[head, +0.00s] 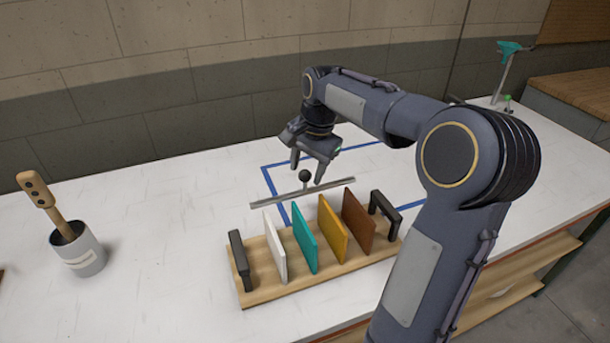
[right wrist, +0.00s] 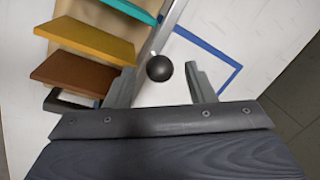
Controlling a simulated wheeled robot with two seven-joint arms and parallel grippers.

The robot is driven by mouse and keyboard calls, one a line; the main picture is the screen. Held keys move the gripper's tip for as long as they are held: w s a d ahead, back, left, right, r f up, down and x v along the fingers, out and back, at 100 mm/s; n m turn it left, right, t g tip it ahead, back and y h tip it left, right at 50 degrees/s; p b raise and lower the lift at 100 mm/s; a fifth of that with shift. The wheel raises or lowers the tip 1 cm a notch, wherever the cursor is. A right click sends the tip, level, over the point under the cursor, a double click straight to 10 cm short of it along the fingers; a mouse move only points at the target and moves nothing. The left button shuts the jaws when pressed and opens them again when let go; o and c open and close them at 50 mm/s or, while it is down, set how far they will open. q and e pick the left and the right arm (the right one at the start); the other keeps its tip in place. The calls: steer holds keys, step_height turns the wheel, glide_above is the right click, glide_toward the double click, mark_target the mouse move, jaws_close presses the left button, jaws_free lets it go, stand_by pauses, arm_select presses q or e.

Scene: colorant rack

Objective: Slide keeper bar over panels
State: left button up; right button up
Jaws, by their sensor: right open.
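The keeper bar (head: 278,196) is a thin grey bar with a black ball knob (head: 305,175) on a short stem. It lies behind the wooden rack (head: 262,292), inside or across the blue tape outline. The rack holds a white panel (head: 275,247), a teal panel (head: 305,238), a yellow panel (head: 332,229) and a brown panel (head: 358,220), all upright. My right gripper (head: 306,177) is open around the knob's position; in the right wrist view the knob (right wrist: 159,68) shows between the open fingers (right wrist: 160,85), not touching either. My left gripper is not in view.
Black handles stand at the rack's left end (head: 240,260) and right end (head: 385,212). A grey pot (head: 82,254) with a wooden-handled tool stands at the left. Blue tape (head: 272,184) marks the white table. The table between pot and rack is clear.

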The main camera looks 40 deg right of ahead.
mark_target(305, 182)
steer(key=shift+w+a+f, duration=0.1)
steer(key=shift+w+f, duration=0.05)
steer(key=shift+f, duration=0.5)
steer(key=shift+w+f, duration=0.1)
steer(key=shift+f, duration=0.55)
steer(key=shift+s, duration=0.15)
jaws_close()
